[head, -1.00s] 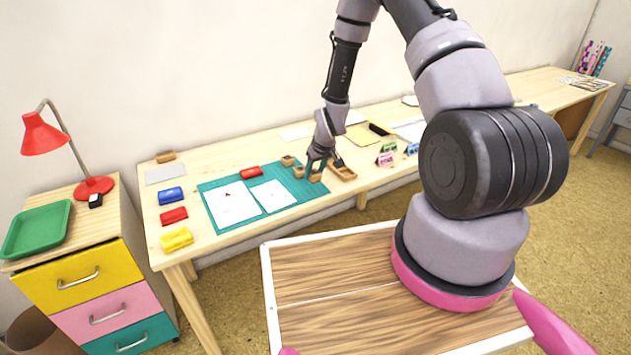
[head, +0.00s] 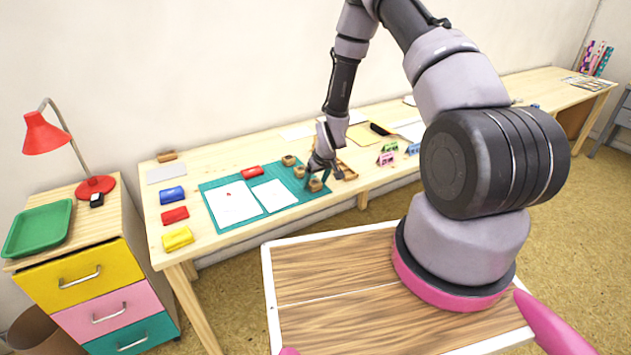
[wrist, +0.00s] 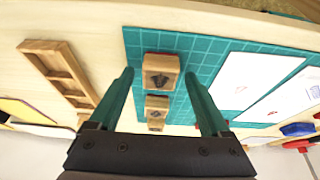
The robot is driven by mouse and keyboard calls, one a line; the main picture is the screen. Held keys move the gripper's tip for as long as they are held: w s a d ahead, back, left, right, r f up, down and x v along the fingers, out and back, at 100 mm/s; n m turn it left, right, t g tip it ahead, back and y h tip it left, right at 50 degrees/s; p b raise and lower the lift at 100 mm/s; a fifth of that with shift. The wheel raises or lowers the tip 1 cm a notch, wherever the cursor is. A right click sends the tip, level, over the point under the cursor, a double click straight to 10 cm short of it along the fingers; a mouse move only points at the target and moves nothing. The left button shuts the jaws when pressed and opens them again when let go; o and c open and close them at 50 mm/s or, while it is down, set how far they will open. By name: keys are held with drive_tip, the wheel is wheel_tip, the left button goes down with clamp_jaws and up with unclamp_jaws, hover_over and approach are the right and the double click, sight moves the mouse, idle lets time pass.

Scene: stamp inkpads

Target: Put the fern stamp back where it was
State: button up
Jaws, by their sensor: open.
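Three small wooden block stamps stand in a row on the teal mat's right end. In the head view they are the back one (head: 289,160), the middle one (head: 299,172) and the front one (head: 315,186). My gripper (head: 319,181) is open at the front stamp. In the wrist view the open fingers (wrist: 159,76) stand on both sides of this stamp (wrist: 161,68), with gaps. Its top has a dark motif, too small to tell whether it is a fern. A wooden tray with compartments (wrist: 80,98) lies beside the mat; my gripper partly hides it in the head view.
The teal cutting mat (head: 225,233) bears white sheets (head: 233,203) and a red inkpad (head: 251,172). Blue (head: 172,196), red (head: 174,215) and yellow (head: 178,238) pads line the table's left end. Small pink and green cards (head: 386,158) stand right of the tray.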

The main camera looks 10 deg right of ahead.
drive_tip(key=shift+s+r, duration=0.1)
drive_tip(key=shift+r, duration=0.45)
drive_tip(key=v, duration=1.1)
drive_tip(key=shift+r, duration=0.2)
drive_tip(key=s+d+r+m+t, duration=0.1)
drive_tip(key=s+d+r+m, duration=0.1)
drive_tip(key=r, duration=1)
drive_tip(key=s+d+r+m, duration=0.1)
drive_tip(key=s+r, duration=0.1)
drive_tip(key=r, duration=1.1)
drive_tip(key=s+r+m+t, duration=0.1)
drive_tip(key=s+r+m, duration=0.1)
drive_tip(key=s+r, duration=0.6)
drive_tip(key=s+d+r+m, duration=0.1)
drive_tip(key=s+r+m, duration=0.1)
drive_tip(key=s+r, duration=0.6)
drive_tip(key=s, duration=0.5)
drive_tip(key=shift+r+m+t+y, duration=0.3)
drive_tip(key=shift+r+m+t, duration=0.1)
